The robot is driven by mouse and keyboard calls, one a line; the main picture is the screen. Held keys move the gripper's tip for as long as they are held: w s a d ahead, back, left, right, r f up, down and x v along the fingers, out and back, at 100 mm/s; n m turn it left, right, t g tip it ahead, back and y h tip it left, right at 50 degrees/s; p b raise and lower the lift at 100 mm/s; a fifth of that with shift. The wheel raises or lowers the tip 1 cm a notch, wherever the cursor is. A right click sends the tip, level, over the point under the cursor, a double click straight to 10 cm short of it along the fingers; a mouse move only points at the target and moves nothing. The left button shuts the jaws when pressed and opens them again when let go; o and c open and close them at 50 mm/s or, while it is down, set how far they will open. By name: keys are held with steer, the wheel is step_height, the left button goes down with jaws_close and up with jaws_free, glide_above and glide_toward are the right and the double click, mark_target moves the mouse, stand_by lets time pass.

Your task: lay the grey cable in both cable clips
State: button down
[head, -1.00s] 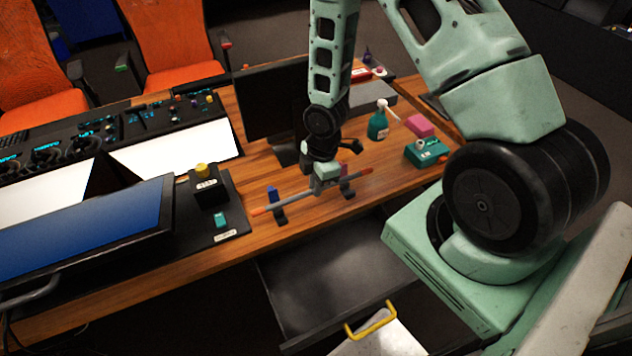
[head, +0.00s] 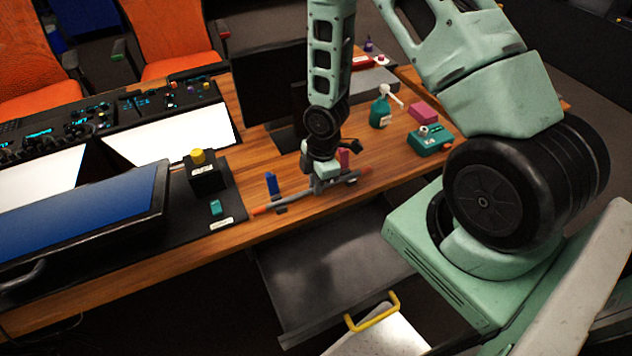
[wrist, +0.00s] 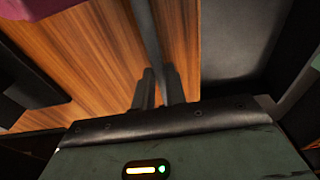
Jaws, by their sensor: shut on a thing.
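The grey cable (head: 297,196) is a straight length with orange ends, running across the front of the wooden desk. My gripper (head: 320,186) is shut on it between the two clips. The wrist view shows the cable (wrist: 149,40) running away from between my fingers (wrist: 159,88). The blue cable clip (head: 271,184) stands to the left, and the cable crosses low by its dark base. The red-pink cable clip (head: 344,159) stands to the right, partly behind the gripper. I cannot tell whether the cable sits inside either clip or in front of it.
An open dark drawer (head: 325,262) lies below the desk's front edge. A black box with a yellow button (head: 203,171) stands left of the blue clip. A green spray bottle (head: 380,110), a teal device (head: 430,140) and a pink block (head: 424,112) stand farther right. A monitor (head: 268,88) is behind.

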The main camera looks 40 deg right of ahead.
steer(key=c, duration=1.4)
jaws_free()
steer(key=shift+o, duration=0.2)
step_height(320, 180, up, 17)
steer(key=d+p, duration=0.2)
steer(key=shift+s+r+p, duration=0.15)
steer(key=shift+s+p, duration=0.05)
steer(key=shift+p, duration=0.2)
steer(key=s+a+r+m, duration=0.4)
steer(key=s+a+r, duration=0.3)
steer(key=a, duration=0.3)
steer(key=s+a+r+m, duration=0.4)
steer(key=s+a+r, duration=0.3)
steer(key=s+a, duration=0.3)
steer(key=shift+s+r+h, duration=0.25)
steer(key=shift+r+h, duration=0.05)
steer(key=shift+h, duration=0.1)
